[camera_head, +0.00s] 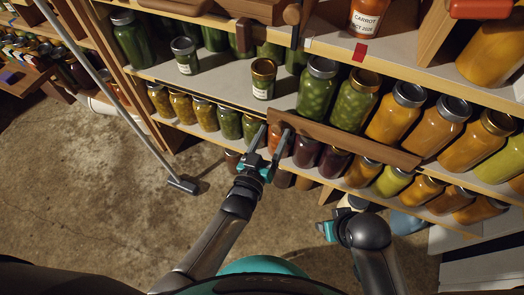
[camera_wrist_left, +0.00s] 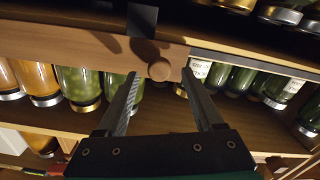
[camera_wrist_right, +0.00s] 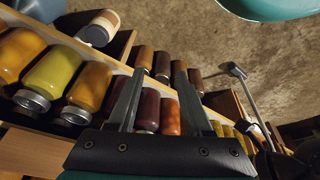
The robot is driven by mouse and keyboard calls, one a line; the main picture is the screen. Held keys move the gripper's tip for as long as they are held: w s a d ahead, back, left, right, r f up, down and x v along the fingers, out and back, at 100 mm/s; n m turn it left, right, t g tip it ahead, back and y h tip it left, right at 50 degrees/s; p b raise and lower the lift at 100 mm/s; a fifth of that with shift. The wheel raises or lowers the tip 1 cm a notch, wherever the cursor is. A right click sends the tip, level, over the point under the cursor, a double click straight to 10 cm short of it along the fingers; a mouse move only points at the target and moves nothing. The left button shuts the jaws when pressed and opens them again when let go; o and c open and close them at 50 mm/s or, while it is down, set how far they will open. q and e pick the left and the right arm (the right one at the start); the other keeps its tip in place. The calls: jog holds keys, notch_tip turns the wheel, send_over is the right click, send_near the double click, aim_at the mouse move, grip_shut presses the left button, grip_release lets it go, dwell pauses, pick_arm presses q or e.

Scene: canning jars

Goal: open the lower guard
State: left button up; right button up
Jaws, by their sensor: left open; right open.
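The lower guard is a brown wooden board (camera_head: 350,141) along the front edge of the middle shelf, in front of the green and orange jars. It also shows in the left wrist view (camera_wrist_left: 75,37), with a round wooden knob (camera_wrist_left: 160,70) near its end. My left gripper (camera_head: 272,132) is open at the guard's left end in the head view. In the left wrist view the knob lies between the lines of its fingertips; I cannot tell whether they touch it. My right gripper (camera_wrist_right: 158,72) is open and empty, below the shelves, facing dark and orange jars on the bottom shelf.
Green jars (camera_head: 318,88) and orange jars (camera_head: 395,112) stand behind the guard. A lower row of jars (camera_head: 307,152) sits close below it. A grey pole (camera_head: 115,100) leans at the left. The concrete floor (camera_head: 90,190) is clear at the left.

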pick_arm(q)
jog(key=p+v, duration=0.4)
jog(key=v, duration=1.1)
pick_arm(e)
jog(key=s+d+f+g, duration=0.1)
jog(key=s+f, duration=0.3)
jog(key=f, duration=0.4)
jog(key=shift+d+f, duration=0.25)
jog(key=shift+f, duration=0.15)
jog(key=shift+s, duration=0.1)
